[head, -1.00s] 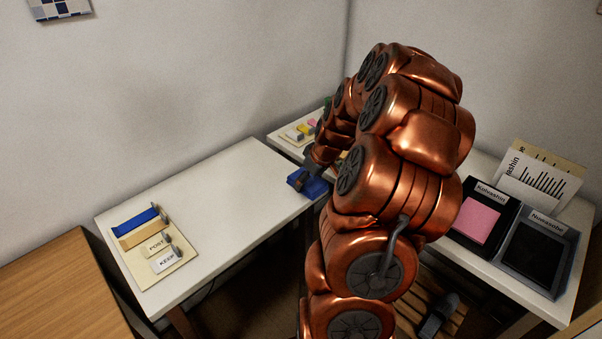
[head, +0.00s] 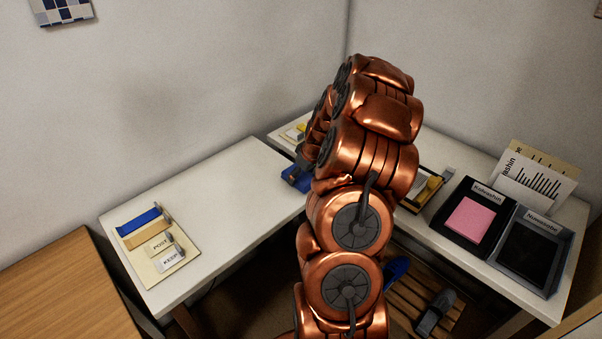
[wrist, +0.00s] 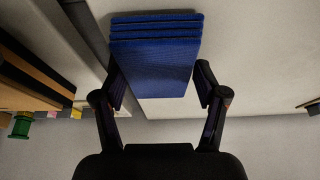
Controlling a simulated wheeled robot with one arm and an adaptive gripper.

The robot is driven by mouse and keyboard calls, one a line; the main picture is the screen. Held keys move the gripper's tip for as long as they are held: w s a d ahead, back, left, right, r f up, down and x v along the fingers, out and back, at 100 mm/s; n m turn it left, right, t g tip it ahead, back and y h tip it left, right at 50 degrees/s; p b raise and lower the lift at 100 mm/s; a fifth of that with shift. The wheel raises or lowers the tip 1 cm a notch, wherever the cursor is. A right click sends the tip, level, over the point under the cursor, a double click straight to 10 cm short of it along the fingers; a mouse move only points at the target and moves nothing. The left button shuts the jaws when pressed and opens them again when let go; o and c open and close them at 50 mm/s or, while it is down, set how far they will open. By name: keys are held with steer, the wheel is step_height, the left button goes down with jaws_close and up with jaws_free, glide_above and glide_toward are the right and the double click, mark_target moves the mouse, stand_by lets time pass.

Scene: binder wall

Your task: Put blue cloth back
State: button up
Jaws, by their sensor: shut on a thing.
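The blue cloth (wrist: 155,62) is folded into a layered stack and fills the upper middle of the wrist view. My gripper (wrist: 158,84) is shut on it, one finger at each side. In the head view the blue cloth (head: 294,180) shows as a small patch by the inner right end of the white table. My gripper there (head: 302,164) is mostly covered by my own arm. I cannot tell whether the cloth touches the table or hangs just above it.
The white table (head: 215,205) is largely bare. At its left lies a cream board (head: 160,270) with blue and tan strips and POST and KEEP tags. At right stand black trays (head: 530,255), one with a pink pad (head: 468,220). A wooden desk (head: 60,290) is at lower left.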

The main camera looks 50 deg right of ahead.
steer(key=shift+f, duration=0.35)
steer(key=o, duration=1.1)
steer(key=shift+r, duration=0.1)
steer(key=b+v, duration=0.2)
steer(key=v, duration=1)
steer(key=s+a+r+n+g+y, duration=0.1)
steer(key=s+a+r+g, duration=0.15)
steer(key=a, duration=1.05)
steer(key=s+a+r+g+y, duration=0.1)
steer(key=s+a+r, duration=0.15)
steer(key=a, duration=1.15)
steer(key=s+a+g, duration=0.1)
steer(key=s+a, duration=0.2)
steer(key=s, duration=0.3)
steer(key=s+a+g+h, duration=0.1)
steer(key=s+a, duration=0.3)
steer(key=s, duration=0.3)
steer(key=s+a+g+h, duration=0.1)
steer(key=s+a, duration=0.2)
steer(key=s, duration=0.4)
steer(key=shift+a+f+m, duration=0.2)
steer(key=shift+f+m, duration=0.15)
steer(key=shift+m, duration=0.05)
